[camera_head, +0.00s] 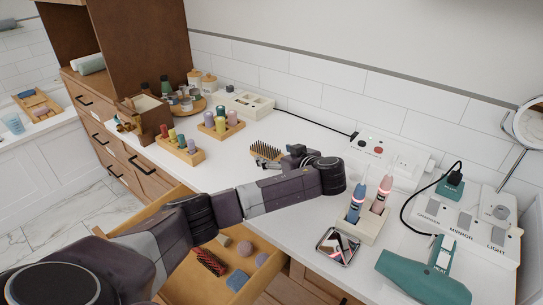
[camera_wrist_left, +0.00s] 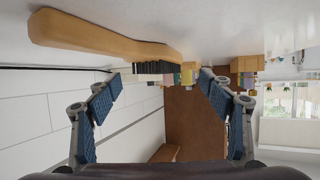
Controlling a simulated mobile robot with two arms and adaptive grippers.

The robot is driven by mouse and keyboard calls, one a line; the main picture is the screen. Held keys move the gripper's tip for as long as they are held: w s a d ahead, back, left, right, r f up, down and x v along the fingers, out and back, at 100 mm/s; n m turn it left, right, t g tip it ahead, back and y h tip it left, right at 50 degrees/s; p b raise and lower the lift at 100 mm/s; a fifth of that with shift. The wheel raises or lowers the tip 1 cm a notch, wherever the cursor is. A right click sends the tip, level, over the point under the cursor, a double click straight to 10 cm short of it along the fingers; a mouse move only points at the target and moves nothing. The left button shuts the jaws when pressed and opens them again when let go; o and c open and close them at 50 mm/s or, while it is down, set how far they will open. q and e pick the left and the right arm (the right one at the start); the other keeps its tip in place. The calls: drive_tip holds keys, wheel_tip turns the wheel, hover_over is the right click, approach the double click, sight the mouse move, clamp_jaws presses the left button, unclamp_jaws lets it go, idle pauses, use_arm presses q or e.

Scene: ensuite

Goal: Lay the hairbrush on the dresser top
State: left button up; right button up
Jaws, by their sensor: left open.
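The hairbrush (camera_head: 266,150) lies on the white dresser top (camera_head: 235,165), bristles up, just left of my left gripper (camera_head: 299,154) in the head view. In the left wrist view, which looks upside down, its wooden handle (camera_wrist_left: 100,34) and dark bristles show against the white surface. My left gripper (camera_wrist_left: 158,88) is open, its blue-padded fingers apart with nothing held between them. The handle is largely hidden by the gripper in the head view. My right gripper is not in view.
An open drawer (camera_head: 180,201) below holds a dark red brush-like item (camera_head: 209,262) and several small pieces. Right of the gripper stand a holder with two toothbrushes (camera_head: 357,201), a tray (camera_head: 338,247) and a teal hairdryer (camera_head: 420,277). Colored bottles (camera_head: 221,122) stand left.

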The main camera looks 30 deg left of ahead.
sight(270, 153)
use_arm(q)
drive_tip(key=x, duration=0.5)
drive_tip(key=shift+p, duration=0.4)
drive_tip(key=shift+d, duration=0.1)
drive_tip(key=c, duration=1.3)
drive_tip(key=shift+c, duration=0.7)
